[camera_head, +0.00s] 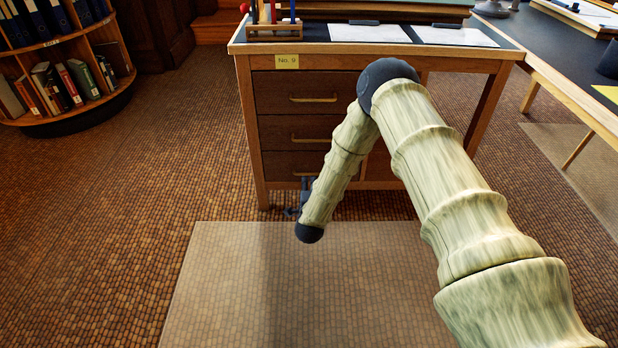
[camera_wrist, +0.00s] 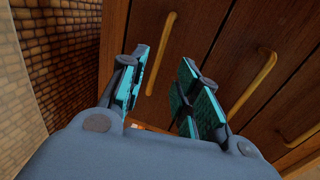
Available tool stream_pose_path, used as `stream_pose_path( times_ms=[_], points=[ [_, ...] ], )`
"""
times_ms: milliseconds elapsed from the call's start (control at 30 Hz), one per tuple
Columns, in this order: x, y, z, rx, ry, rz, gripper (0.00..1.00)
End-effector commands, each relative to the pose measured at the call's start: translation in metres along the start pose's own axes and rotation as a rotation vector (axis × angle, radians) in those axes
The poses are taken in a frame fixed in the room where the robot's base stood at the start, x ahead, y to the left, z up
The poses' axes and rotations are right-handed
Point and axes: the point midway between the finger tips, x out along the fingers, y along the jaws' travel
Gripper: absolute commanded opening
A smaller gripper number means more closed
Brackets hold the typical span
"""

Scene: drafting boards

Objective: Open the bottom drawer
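The desk (camera_head: 247,125) has a stack of three dark wood drawers on its left side, each with a brass bar handle. The bottom drawer (camera_head: 277,164) looks flush with the desk front. Its handle (camera_head: 304,174) is partly hidden by my arm. My gripper (camera_head: 292,211) is low in front of this drawer, mostly hidden behind my forearm. In the wrist view, which is tilted, my gripper (camera_wrist: 163,80) is open, with teal-padded fingers apart. The bottom handle (camera_wrist: 161,52) appears between and beyond the fingertips; I cannot tell whether they touch it.
The middle drawer handle (camera_head: 311,138) and top drawer handle (camera_head: 313,98) are above. A clear floor mat (camera_head: 230,290) lies before the desk. A round bookshelf (camera_head: 75,112) stands at left, another table (camera_head: 570,95) at right. The floor left of the desk is free.

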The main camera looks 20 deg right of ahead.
Motion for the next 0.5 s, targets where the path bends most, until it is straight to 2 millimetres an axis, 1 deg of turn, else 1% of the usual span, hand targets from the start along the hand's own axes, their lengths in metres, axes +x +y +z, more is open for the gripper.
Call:
stream_pose_path(
  times_ms=[33,300,500],
  points=[
    [0.009,0.002,0.000,0.000,0.000,-0.002,0.32],
    [0.053,0.003,0.001,-0.001,0.000,-0.002,0.32],
    [0.077,0.002,0.000,-0.002,-0.001,-0.001,0.32]
  ],
)
